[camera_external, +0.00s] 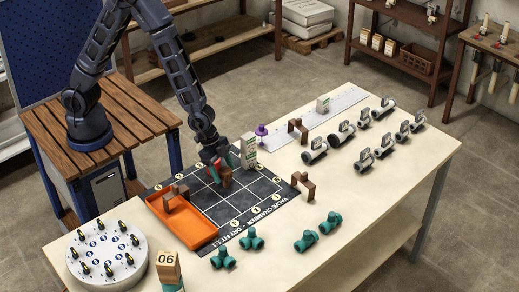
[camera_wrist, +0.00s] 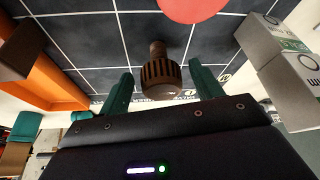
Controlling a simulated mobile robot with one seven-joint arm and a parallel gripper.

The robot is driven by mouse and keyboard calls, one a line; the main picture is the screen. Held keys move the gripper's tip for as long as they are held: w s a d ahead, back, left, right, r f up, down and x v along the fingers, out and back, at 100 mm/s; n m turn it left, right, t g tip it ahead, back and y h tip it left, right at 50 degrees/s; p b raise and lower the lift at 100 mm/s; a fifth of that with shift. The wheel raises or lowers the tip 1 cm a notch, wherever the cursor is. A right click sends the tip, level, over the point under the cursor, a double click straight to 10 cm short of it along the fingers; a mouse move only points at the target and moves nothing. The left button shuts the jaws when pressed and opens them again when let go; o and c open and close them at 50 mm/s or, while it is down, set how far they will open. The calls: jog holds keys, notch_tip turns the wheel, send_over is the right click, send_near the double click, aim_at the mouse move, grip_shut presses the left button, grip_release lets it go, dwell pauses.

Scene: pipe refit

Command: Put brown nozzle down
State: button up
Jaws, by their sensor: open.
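The brown nozzle (camera_wrist: 160,68) has a ribbed collar and shows between the two green fingers of my gripper (camera_wrist: 163,80) in the wrist view. The fingers are apart, with a visible gap on each side of the nozzle. In the external view my gripper (camera_external: 219,163) is low over the dark gridded mat (camera_external: 208,200). The brown nozzle (camera_external: 226,178) shows just below it, partly hidden by the fingers. It appears to be on the mat; its contact with the surface is hard to see.
An orange tray (camera_external: 183,226) with a brown bracket lies left of the gripper. A white-and-green box (camera_external: 248,151) stands close on the right. A red round thing (camera_wrist: 193,8) shows at the wrist view's top. Teal fittings (camera_external: 305,241) lie in front; grey valves (camera_external: 342,132) lie right.

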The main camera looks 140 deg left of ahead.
jog(key=s+d+r+m, duration=0.1)
jog(key=s+d+r, duration=0.4)
jog(key=r, duration=0.4)
jog(key=s+d+r, duration=0.3)
jog(key=d+r, duration=0.3)
jog(key=r, duration=0.2)
jog(key=s+d+r+m, duration=0.1)
jog(key=s+d+r, duration=0.4)
jog(key=r, duration=0.4)
jog(key=s+d+r, duration=0.4)
jog(key=s+d, duration=0.1)
jog(key=s, duration=0.4)
jog(key=s+d+r+m+h, duration=0.1)
jog(key=s+d+r, duration=0.3)
jog(key=s, duration=0.6)
jog(key=shift+s+d+r, duration=0.15)
jog(key=shift+d+r, duration=0.05)
jog(key=shift+d, duration=0.3)
